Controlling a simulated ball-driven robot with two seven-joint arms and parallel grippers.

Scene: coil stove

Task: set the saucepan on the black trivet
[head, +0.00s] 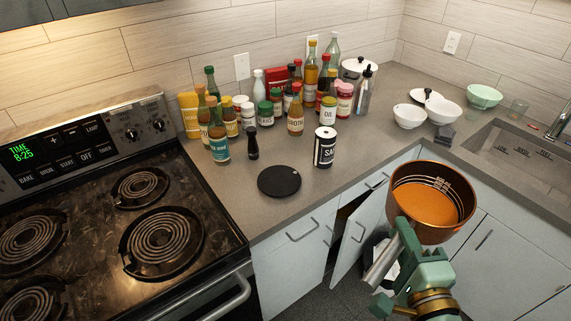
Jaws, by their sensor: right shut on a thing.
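The copper saucepan (432,230) is at the right, held in the air in front of the counter's edge, roughly upright with its orange inside showing. My left gripper is not in view.
A salt canister (325,147) stands behind and right of the trivet. Bottles and jars (270,105) crowd the counter behind it. The coil stove (120,220) is at left, the sink (525,155) at right. A cabinet door (358,235) hangs open below the counter.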

